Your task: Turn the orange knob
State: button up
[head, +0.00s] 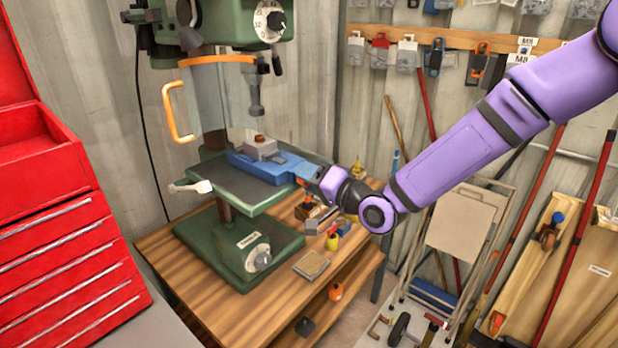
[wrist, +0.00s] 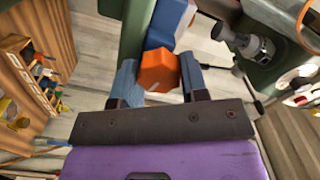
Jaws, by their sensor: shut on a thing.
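The orange knob (wrist: 158,71) is a faceted block at the end of a blue vise (wrist: 170,22) in the wrist view. My gripper (wrist: 160,75) has one finger on each side of the knob and is shut on it. In the head view, the blue vise (head: 268,165) lies on the green drill press table (head: 230,188). My gripper (head: 318,178) reaches the vise's right end from the right. Most of the knob is hidden behind my gripper there.
The drill press (head: 215,30) stands above the vise, with an orange-framed guard (head: 178,112) to the left. A wooden bench (head: 210,292) below holds small tools. A red tool cabinet (head: 55,230) is at left. A folded cart (head: 465,225) stands at right.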

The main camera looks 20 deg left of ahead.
jog(key=m, duration=0.4)
jog(key=shift+f+m, duration=0.1)
jog(key=shift+m, duration=0.2)
jog(key=m, duration=0.4)
jog(key=shift+m, duration=0.3)
jog(key=o, duration=0.9)
jog(key=v, duration=1)
jog(key=shift+s+d, duration=0.1)
jog(key=shift+d, duration=0.3)
